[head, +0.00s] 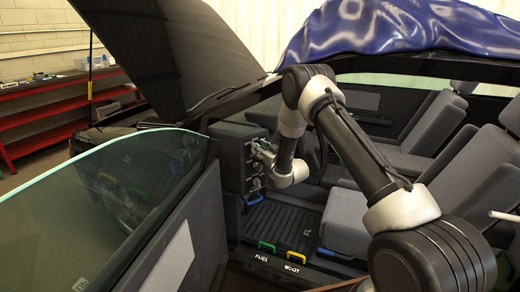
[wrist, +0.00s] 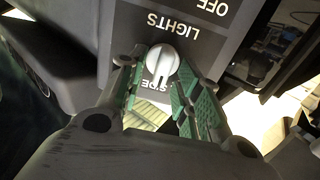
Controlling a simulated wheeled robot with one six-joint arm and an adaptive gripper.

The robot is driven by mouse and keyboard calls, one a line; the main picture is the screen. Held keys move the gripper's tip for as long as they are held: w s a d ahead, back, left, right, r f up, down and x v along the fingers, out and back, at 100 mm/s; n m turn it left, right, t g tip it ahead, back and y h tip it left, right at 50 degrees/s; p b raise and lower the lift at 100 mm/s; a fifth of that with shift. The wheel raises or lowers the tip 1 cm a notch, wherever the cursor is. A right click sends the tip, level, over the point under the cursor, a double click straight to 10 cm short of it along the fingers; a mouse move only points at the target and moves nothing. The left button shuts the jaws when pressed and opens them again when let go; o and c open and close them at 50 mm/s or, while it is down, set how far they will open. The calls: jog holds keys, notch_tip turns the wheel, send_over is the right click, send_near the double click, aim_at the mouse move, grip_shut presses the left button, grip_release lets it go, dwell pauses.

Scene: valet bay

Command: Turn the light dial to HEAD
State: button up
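The light dial (wrist: 162,60) is a round white knob with a raised grip, on a dark panel (wrist: 120,20) with the words LIGHTS and OFF, upside down in the wrist view. Its grip points down in the picture, toward a label that seems to read SIDE. No HEAD label is readable. My gripper (wrist: 160,75) has its green-padded fingers apart, one on each side of the dial; I cannot tell whether either pad touches it. In the head view my gripper (head: 264,150) is at the face of the dark control panel (head: 232,150), hiding part of it.
The open car door with its glass (head: 130,180) stands at the left. Grey seats (head: 360,220) are at the right. A blue lever (head: 254,199) sits below the panel.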

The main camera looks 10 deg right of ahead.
grip_shut()
jog(key=shift+m, duration=0.4)
jog(key=m, duration=0.3)
jog(key=shift+d+m, duration=0.2)
jog(key=shift+m, duration=0.2)
jog(key=shift+w+d+f+m, duration=0.1)
jog(key=shift+m, duration=1)
jog(key=shift+w+d+f+m, duration=0.1)
jog(key=shift+m, duration=1)
jog(key=shift+s, duration=0.1)
jog(key=shift+o, duration=0.4)
grip_release()
